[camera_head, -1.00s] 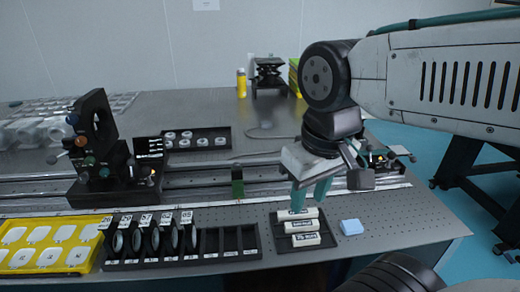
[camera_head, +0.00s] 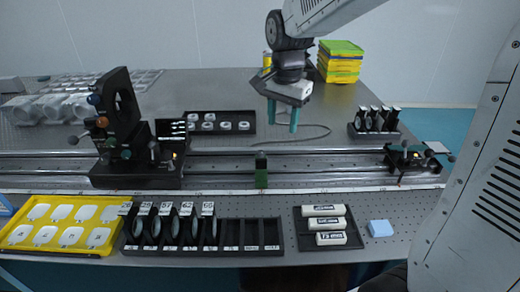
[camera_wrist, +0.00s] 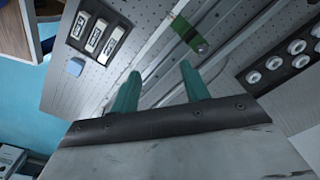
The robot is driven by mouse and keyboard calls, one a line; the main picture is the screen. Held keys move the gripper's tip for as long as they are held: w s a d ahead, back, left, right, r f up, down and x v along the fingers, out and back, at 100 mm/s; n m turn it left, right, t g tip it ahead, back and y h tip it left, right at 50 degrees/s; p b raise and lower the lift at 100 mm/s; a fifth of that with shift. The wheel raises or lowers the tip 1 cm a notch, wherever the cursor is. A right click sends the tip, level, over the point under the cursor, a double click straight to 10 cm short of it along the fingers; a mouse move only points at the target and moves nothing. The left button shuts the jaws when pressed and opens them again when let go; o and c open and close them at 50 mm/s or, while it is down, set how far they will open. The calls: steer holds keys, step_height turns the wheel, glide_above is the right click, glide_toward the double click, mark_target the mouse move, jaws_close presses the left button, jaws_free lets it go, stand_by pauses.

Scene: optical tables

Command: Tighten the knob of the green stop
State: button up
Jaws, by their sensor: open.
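The green stop (camera_head: 261,170) stands upright on the rail near the middle of the table. In the wrist view the green stop (camera_wrist: 184,30) sits across the rail, with a small round knob (camera_wrist: 202,47) on its end. My gripper (camera_head: 282,118) points down with two teal fingers, behind and slightly right of the stop in the head view. In the wrist view my gripper (camera_wrist: 160,85) has its fingers spread apart with nothing between them. It is apart from the stop, and the knob is not clearly seen in the head view.
A dark optical mount (camera_head: 125,130) stands on the rail at left, and a carriage (camera_head: 410,160) sits at right. A black tray of white rings (camera_head: 220,122) lies behind the rail.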

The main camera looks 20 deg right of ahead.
mark_target(260, 152)
steer(key=w+f+m, duration=0.2)
steer(key=w+f, duration=0.1)
steer(key=w, duration=0.1)
steer(key=w+a+f+m, duration=0.1)
steer(key=w+f, duration=0.2)
steer(key=w, duration=0.1)
steer(key=w+f+m, duration=0.2)
steer(key=w+f, duration=0.1)
steer(key=w, duration=0.1)
steer(key=shift+w+a+f+m, duration=0.2)
steer(key=shift+f+m, duration=0.1)
steer(key=shift+f, duration=0.45)
step_height(260, 152, down, 7)
steer(key=shift+f, duration=0.15)
steer(key=c, duration=1)
